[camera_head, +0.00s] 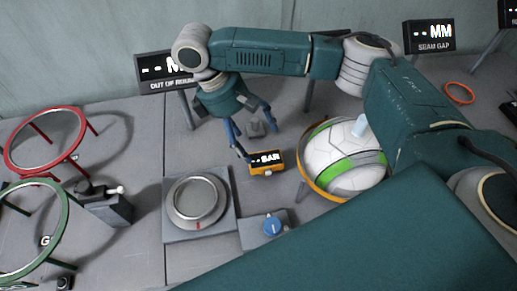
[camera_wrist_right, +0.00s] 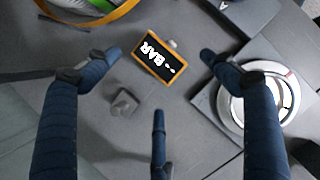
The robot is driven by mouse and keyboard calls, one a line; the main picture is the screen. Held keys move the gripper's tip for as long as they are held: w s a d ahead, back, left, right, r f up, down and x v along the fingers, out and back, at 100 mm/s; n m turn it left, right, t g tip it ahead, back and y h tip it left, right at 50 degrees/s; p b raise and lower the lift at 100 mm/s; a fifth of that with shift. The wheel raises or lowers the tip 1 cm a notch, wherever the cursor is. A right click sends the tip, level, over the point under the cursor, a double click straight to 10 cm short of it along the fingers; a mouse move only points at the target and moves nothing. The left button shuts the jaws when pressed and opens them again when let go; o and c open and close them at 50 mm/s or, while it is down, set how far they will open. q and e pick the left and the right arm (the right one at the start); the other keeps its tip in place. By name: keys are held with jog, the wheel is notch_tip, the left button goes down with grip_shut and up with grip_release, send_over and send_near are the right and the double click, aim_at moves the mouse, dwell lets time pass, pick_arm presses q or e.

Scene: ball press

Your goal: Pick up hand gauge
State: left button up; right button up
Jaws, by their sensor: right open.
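The hand gauge (camera_head: 266,163) is a small orange-framed box with a black display reading "BAR". It rests on the grey table between the round dial plate and the ball. My right gripper (camera_head: 254,139) is open, pointing down, with its blue fingers around and above the gauge. In the right wrist view the gauge (camera_wrist_right: 157,56) lies tilted between the spread fingertips, with no finger seen closed on it. A third finger (camera_wrist_right: 158,140) shows at the bottom. My left gripper is not in view.
A white and green ball (camera_head: 343,160) sits in an orange ring just right of the gauge. A round metal dial plate (camera_head: 198,203) and a blue knob (camera_head: 272,226) are nearer. A small grey block (camera_wrist_right: 124,102) lies beside the gauge. Red (camera_head: 74,111) and green rings stand left.

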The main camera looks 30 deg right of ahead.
aim_at(265, 160)
jog(key=x, duration=0.4)
jog(key=shift+s, duration=0.2)
jog(key=shift+d+f, duration=0.2)
jog(key=shift+f, duration=0.05)
jog(key=f, duration=0.2)
jog(key=d+f+p, duration=0.1)
jog(key=f, duration=0.2)
jog(key=shift+s+d+f, duration=0.1)
jog(key=shift+s+f, duration=0.05)
jog(key=shift+f, duration=0.15)
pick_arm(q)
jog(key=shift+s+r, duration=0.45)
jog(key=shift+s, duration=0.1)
pick_arm(e)
jog(key=shift+c, duration=0.2)
